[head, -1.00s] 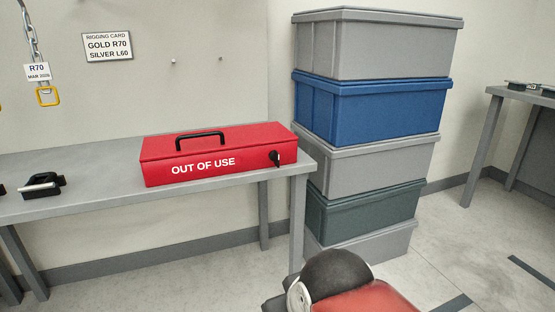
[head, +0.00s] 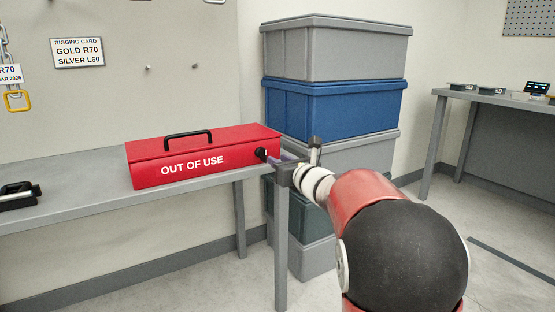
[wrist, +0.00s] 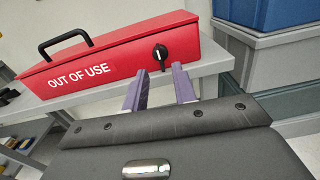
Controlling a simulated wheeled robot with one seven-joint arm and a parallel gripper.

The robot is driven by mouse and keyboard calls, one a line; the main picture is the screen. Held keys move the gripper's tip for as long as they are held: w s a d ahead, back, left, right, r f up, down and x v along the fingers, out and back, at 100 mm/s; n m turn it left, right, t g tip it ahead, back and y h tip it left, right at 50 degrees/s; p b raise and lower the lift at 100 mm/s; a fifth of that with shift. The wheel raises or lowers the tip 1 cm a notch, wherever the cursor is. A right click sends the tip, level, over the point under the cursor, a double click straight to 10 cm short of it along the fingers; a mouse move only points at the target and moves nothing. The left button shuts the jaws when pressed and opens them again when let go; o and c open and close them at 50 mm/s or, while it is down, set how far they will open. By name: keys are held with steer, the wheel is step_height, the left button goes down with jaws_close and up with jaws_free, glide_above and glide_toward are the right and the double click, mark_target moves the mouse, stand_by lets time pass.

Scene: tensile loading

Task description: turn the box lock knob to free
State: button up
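The red box (head: 205,158) marked OUT OF USE sits on the grey bench with its lid down and a black handle on top. Its black lock knob (head: 261,154) is on the front face near the right end. In the wrist view the knob (wrist: 160,54) shows a white pointer mark, roughly upright. My gripper (head: 280,157) is at the right end of the box front, close to the knob. In the wrist view my gripper (wrist: 160,78) has its two purple fingers apart with nothing between them, just short of the knob. I cannot tell the exact gap.
The grey bench (head: 90,220) ends just right of the box. Stacked crates, including a blue crate (head: 335,110), stand close behind my gripper. A black item (head: 18,196) lies on the bench at left. Another table (head: 490,98) stands at far right.

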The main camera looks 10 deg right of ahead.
mark_target(262, 154)
steer(key=p+x, duration=0.1)
steer(key=x, duration=0.7)
steer(key=shift+n+p, duration=0.3)
steer(key=shift+p, duration=0.1)
steer(key=shift+s+a, duration=0.1)
jaws_close()
